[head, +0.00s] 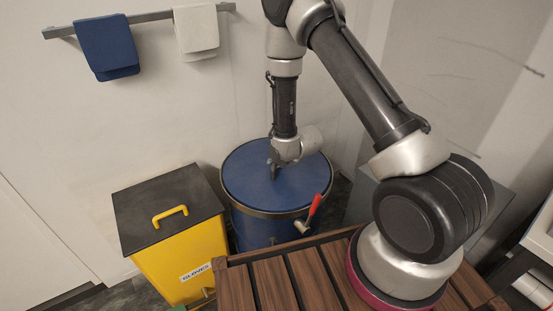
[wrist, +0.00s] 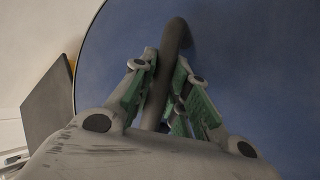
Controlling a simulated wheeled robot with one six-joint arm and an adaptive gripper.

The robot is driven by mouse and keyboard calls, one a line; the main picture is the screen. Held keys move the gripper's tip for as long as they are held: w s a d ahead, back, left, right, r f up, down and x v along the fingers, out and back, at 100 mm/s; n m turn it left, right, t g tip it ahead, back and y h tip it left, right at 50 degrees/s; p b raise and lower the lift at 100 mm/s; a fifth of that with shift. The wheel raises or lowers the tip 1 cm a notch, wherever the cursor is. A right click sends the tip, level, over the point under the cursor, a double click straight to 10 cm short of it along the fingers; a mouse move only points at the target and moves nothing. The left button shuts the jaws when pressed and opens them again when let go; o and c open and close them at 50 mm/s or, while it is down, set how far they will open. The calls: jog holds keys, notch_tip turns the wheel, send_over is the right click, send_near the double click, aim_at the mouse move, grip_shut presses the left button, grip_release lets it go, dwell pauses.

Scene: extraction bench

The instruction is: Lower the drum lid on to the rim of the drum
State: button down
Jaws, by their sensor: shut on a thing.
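The drum lid (head: 245,185) is a broad blue disc at the top of the blue drum (head: 262,228), in the middle of the head view. It looks level and roughly centred within the drum's metal rim (head: 262,212). I cannot tell whether the lid touches the rim or hovers just above it. My gripper (head: 273,168) points down over the lid's middle. In the wrist view my gripper (wrist: 163,75) is shut on the lid's dark curved handle (wrist: 176,35), with the blue lid face (wrist: 250,60) behind. My wrist hides part of the lid's right side.
A red-handled lever (head: 314,206) sticks out at the drum's front right. A yellow bin (head: 185,255) with a dark top stands close on the left. A slatted wooden surface (head: 268,283) is in front. A towel rail (head: 150,17) with blue and white towels is on the wall.

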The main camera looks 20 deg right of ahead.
jog(key=c, duration=1.3)
grip_release()
jog(key=shift+s+f, duration=0.1)
